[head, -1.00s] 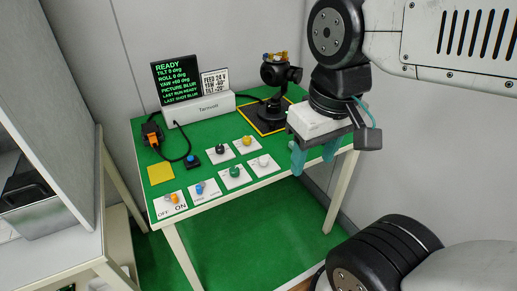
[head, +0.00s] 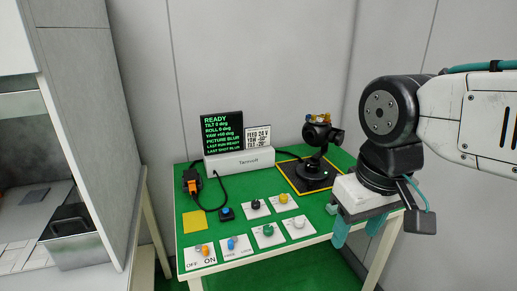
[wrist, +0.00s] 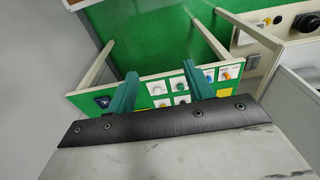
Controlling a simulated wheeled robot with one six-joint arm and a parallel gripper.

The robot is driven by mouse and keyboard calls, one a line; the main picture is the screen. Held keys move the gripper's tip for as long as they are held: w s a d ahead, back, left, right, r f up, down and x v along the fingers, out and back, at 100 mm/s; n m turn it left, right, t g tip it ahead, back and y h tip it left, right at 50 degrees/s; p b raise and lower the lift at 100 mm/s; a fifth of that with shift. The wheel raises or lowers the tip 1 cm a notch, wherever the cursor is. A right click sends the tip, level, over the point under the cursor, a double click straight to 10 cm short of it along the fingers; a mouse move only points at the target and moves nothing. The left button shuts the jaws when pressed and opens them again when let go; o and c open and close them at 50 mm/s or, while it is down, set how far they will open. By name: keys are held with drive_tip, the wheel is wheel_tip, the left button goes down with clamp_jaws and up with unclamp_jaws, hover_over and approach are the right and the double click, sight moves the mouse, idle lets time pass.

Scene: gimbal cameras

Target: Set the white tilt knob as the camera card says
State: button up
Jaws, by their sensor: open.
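The white knob (head: 298,222) sits on its white plate at the right of the front knob row. It shows small in the wrist view (wrist: 157,88); its exact pointing is too small to read. The camera card (head: 258,138) reads FEED 24 V, YAW -60° and TILT -20°. The screen (head: 223,133) reads READY, TILT 0 deg, ROLL 0 deg and a yaw that looks like +60 deg.
Near the white knob are the green knob (head: 267,229), yellow knob (head: 283,198) and black knob (head: 256,204). A blue switch (head: 231,243), orange switch (head: 202,250) and blue button (head: 227,213) lie left. A grey cabinet (head: 75,100) stands at left.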

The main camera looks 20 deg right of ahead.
drive_tip(key=n+g, duration=0.2)
drive_tip(key=n, duration=0.4)
hover_over(300, 219)
wheel_tip(300, 219, down, 19)
drive_tip(key=shift+s+r, duration=0.1)
drive_tip(key=shift+n+t, duration=0.3)
drive_tip(key=shift+f, duration=0.4)
wheel_tip(300, 219, down, 7)
drive_tip(key=shift+f, duration=0.1)
drive_tip(key=shift+c, duration=0.3)
